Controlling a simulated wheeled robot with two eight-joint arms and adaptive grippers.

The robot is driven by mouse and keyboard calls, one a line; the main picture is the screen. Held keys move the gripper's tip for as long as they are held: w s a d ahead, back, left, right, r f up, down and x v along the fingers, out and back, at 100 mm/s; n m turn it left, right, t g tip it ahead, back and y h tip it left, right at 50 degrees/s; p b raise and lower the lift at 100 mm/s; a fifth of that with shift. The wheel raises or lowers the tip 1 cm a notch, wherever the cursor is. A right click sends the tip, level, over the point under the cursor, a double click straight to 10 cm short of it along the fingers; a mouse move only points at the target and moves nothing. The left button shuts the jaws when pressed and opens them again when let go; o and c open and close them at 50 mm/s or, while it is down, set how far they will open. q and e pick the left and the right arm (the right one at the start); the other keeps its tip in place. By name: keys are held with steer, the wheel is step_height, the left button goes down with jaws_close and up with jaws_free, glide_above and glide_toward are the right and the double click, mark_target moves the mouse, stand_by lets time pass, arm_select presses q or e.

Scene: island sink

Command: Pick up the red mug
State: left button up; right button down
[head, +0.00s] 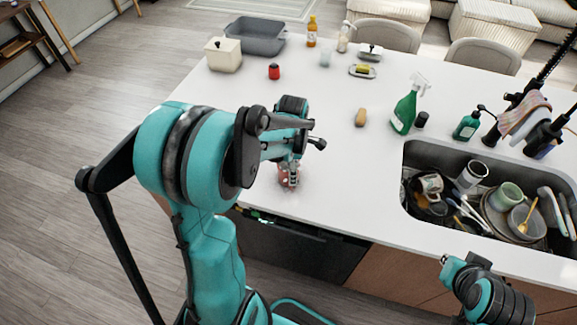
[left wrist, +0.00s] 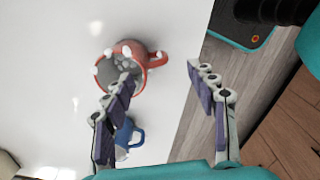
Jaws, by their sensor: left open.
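The red mug (left wrist: 148,74) lies on the white counter in the left wrist view, its opening turned toward the camera, with pale spots on it. Its handle (left wrist: 158,59) points right, toward the gap between my fingers. My left gripper (left wrist: 160,72) is open; its left finger overlaps the mug's lower edge in the picture, and I cannot tell if they touch. In the head view my left gripper (head: 291,163) is over the mug (head: 289,180) near the counter's front edge and partly hides it. My right arm shows at the lower right; its jaw state is unclear (head: 453,268).
A blue mug (left wrist: 128,136) stands close by, partly behind my left finger. The sink (head: 412,207) with piled dishes is to the right. A sponge (head: 360,117), green spray bottle (head: 405,108), red jar (head: 274,72) and grey basin (head: 262,42) stand farther back.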

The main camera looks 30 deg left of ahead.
arm_select(q)
steer(key=shift+w+a+f+n, duration=0.1)
steer(key=shift+f+n, duration=0.15)
steer(key=shift+n, duration=0.05)
steer(key=f+b, duration=0.1)
steer(key=f, duration=0.6)
steer(key=shift+a+f+b, duration=0.2)
steer(key=shift+f+b, duration=0.1)
steer(key=shift+b, duration=0.05)
jaws_close()
